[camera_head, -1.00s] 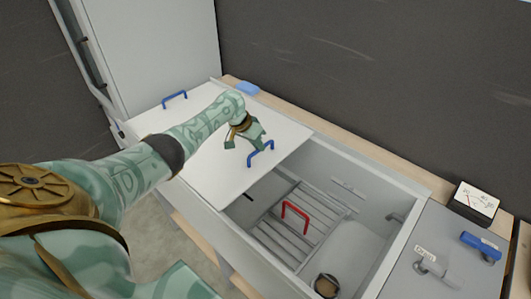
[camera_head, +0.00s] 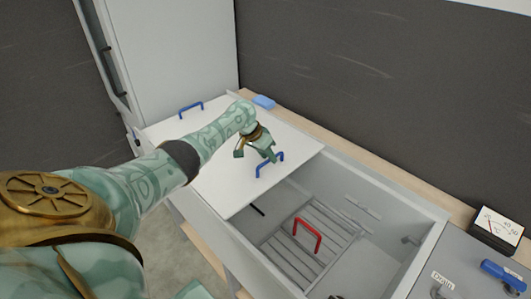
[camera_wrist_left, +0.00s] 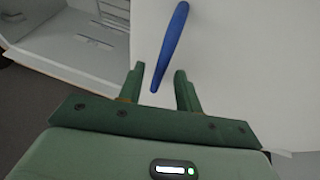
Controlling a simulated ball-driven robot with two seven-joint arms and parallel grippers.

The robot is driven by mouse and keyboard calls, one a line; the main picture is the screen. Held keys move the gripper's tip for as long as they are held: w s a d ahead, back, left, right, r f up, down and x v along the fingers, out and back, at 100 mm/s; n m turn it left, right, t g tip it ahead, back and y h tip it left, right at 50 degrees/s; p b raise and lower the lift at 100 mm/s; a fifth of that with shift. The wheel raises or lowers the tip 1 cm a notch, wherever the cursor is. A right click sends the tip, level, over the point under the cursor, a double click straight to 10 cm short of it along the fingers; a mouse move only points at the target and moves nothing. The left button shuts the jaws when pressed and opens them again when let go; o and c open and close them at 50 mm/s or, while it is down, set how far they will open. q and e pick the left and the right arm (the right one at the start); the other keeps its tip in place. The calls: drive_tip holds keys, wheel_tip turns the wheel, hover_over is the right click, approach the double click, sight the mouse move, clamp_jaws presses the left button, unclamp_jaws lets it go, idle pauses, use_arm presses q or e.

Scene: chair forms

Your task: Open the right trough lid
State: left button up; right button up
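The trough (camera_head: 243,241) stands with its right part uncovered. White lid panelling (camera_head: 215,178) covers the left part; I cannot tell whether it is one panel or two. It carries a blue handle (camera_head: 191,107) at the far left and another blue handle (camera_head: 270,163) near its right edge. My left gripper (camera_head: 259,155) is at the right blue handle. In the left wrist view the blue handle (camera_wrist_left: 170,42) runs between the open fingers (camera_wrist_left: 158,72), with gaps on both sides. My right gripper is not in view.
Inside the trough are a slatted grate (camera_head: 322,232) and a red handle (camera_head: 307,233). A gauge (camera_head: 496,230) and a blue-handled valve (camera_head: 503,272) are at the right. A blue block (camera_head: 264,101) lies on the wooden back ledge. A tall grey cabinet (camera_head: 170,50) stands behind left.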

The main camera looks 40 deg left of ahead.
use_arm(q)
drive_tip(key=p+v, duration=0.7)
drive_tip(key=v, duration=0.9)
drive_tip(key=shift+a+r, duration=0.1)
drive_tip(key=shift+a, duration=0.05)
